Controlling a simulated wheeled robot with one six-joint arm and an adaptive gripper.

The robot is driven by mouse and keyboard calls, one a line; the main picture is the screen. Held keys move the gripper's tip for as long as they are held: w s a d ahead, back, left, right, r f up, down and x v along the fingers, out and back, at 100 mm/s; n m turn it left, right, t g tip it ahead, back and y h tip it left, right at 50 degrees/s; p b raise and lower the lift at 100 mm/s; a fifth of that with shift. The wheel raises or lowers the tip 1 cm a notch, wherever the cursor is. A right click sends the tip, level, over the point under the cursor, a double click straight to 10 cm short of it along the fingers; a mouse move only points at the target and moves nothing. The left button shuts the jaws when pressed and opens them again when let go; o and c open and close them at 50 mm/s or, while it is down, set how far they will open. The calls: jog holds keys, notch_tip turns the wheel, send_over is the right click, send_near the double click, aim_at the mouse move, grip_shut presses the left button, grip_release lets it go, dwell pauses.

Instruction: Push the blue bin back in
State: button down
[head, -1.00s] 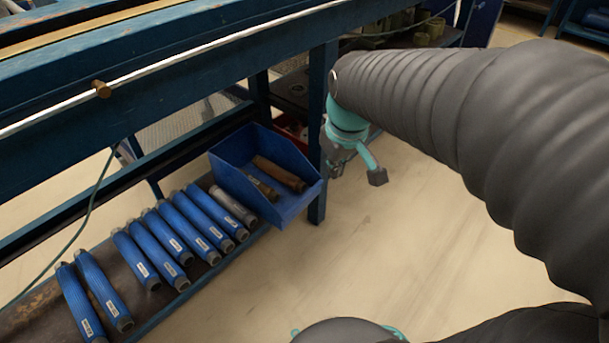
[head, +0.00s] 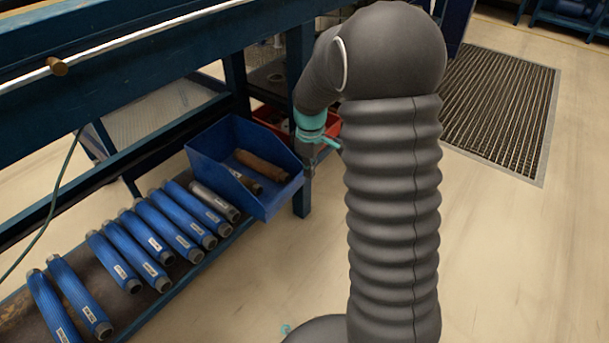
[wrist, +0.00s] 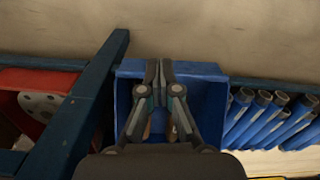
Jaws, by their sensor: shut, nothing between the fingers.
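The blue bin (head: 272,202) sits on the low shelf under the bench, beside the bench leg, with its front end jutting past the shelf's front edge. A rusty cylinder (head: 262,164) and another metal part lie in it. My gripper (head: 310,172) is by the bin's right front corner in the head view, partly hidden by my arm. In the wrist view my gripper (wrist: 160,66) is shut and empty, its fingers across the blue bin (wrist: 205,72) with the tips near its outer rim. I cannot tell whether they touch it.
Several blue cylinders (head: 120,262) lie in a row left of the bin. A red bin (head: 270,118) is behind the bench leg (head: 301,200) and also shows in the wrist view (wrist: 35,82). The floor (head: 265,270) in front is clear; a floor grate (head: 500,110) lies right.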

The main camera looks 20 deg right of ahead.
notch_tip(320, 180, down, 9)
jog(key=w+a+b, duration=0.1)
jog(key=w+a, duration=0.1)
jog(key=w, duration=0.1)
jog(key=shift+a+r+b, duration=0.15)
jog(key=shift+a+b, duration=0.25)
